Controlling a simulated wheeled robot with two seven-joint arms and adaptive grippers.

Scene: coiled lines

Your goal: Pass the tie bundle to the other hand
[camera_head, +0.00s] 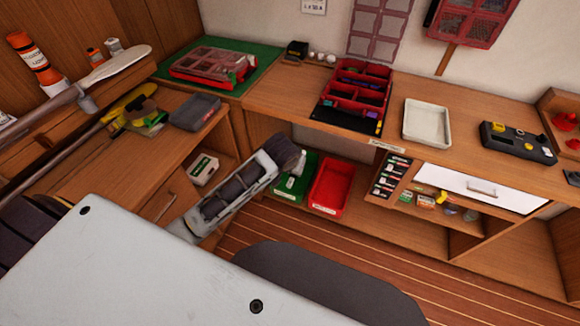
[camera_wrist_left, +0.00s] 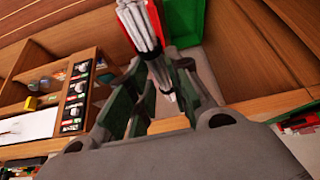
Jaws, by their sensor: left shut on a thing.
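The tie bundle (camera_wrist_left: 138,25) shows in the left wrist view as a sheaf of white strips with a dark lower end. My left gripper (camera_wrist_left: 160,75) is shut on it, the green-grey fingers on either side of its lower end. In the head view a grey and dark arm ends above the green tray; the fingers and bundle cannot be made out there. My right gripper is in neither view.
A green tray (camera_head: 284,192) and a red tray (camera_head: 331,186) stand on the low shelf. On the bench are a divided red organizer (camera_head: 358,92), a white tray (camera_head: 428,123) and a dark control box (camera_head: 517,142). Small boxes (camera_head: 391,175) stand beside the white drawer (camera_head: 480,188).

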